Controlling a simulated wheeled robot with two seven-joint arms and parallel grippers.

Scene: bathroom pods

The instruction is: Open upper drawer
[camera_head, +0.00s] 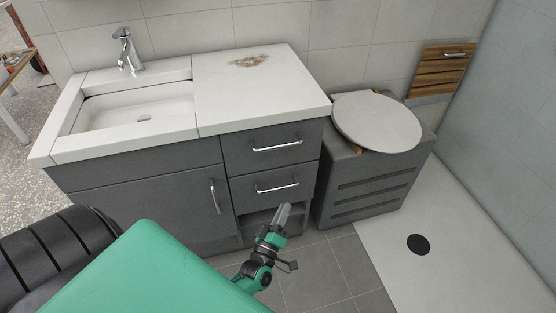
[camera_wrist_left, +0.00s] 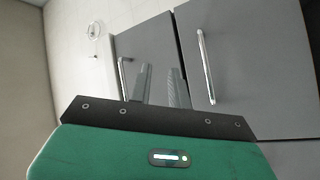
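The upper drawer (camera_head: 262,147) is a dark grey front with a chrome bar handle (camera_head: 277,145), shut flush under the white counter. The lower drawer (camera_head: 272,185), with its own chrome handle (camera_head: 277,188), is shut below it. My left gripper (camera_head: 284,211) is in front of the cabinet, below and right of the lower handle, touching no handle that I can see. In the left wrist view its two fingers (camera_wrist_left: 162,86) stand apart with nothing between them. The upper handle (camera_wrist_left: 123,76) shows left of the fingers there, the lower handle (camera_wrist_left: 206,66) right of them. My right gripper is not in view.
A sink (camera_head: 140,112) with a tap (camera_head: 127,50) is at left, above a cabinet door (camera_head: 150,205) with a vertical handle. A grey toilet box with a round lid (camera_head: 377,120) stands close right of the drawers. Tiled floor (camera_head: 310,275) is clear in front.

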